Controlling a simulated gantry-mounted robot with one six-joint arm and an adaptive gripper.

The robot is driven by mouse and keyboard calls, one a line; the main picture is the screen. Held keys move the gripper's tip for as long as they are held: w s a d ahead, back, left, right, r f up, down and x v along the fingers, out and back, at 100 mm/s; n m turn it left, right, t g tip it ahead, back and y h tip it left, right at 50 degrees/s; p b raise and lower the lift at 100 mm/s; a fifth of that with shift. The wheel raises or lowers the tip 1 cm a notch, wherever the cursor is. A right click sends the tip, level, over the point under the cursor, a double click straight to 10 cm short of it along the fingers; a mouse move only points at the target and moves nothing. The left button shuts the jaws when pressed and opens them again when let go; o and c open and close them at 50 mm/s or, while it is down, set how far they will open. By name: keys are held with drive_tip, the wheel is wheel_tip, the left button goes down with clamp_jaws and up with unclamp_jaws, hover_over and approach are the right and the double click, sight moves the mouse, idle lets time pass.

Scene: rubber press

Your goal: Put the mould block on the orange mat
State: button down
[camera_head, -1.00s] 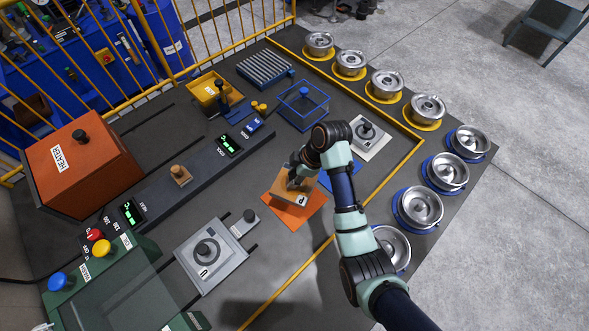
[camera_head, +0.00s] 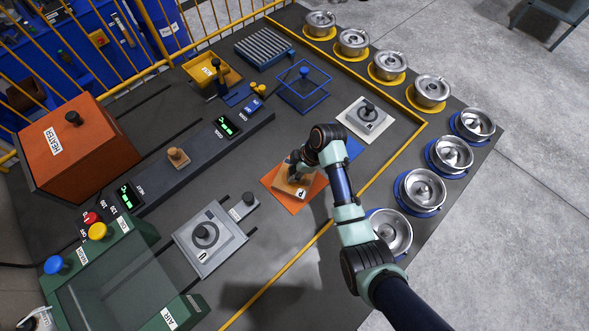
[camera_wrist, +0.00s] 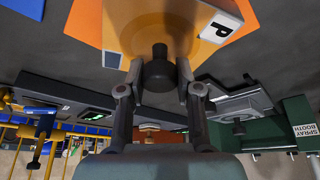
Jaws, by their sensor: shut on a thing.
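The mould block is a tan block (camera_head: 291,189) with a white tag marked "P" and a dark knob. In the head view it is over the orange mat (camera_head: 291,209), whose edges show around it. Whether its underside touches the mat, I cannot tell. My gripper (camera_head: 295,168) is above the block and partly hidden by my wrist. In the wrist view my gripper (camera_wrist: 158,82) is shut on the block's dark knob (camera_wrist: 158,68), with the block (camera_wrist: 140,35) beyond it and the mat (camera_wrist: 84,22) beside it.
A blue mat (camera_head: 355,147) lies beside the orange one, partly behind my wrist. A grey plate with a knob (camera_head: 207,237) is at the lower left, and a pale block (camera_head: 366,122) stands at the upper right. Several metal pots (camera_head: 424,190) line the right edge.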

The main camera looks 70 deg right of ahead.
drive_tip(key=c, duration=1.2)
unclamp_jaws()
drive_tip(key=shift+f, duration=0.15)
drive_tip(key=o, duration=0.4)
drive_tip(key=shift+s+r, duration=0.1)
drive_tip(key=shift+r, duration=0.4)
drive_tip(key=p+v, duration=0.3)
drive_tip(key=v, duration=0.8)
drive_tip(key=shift+s+d+r, duration=0.1)
drive_tip(key=shift+s+r, duration=0.05)
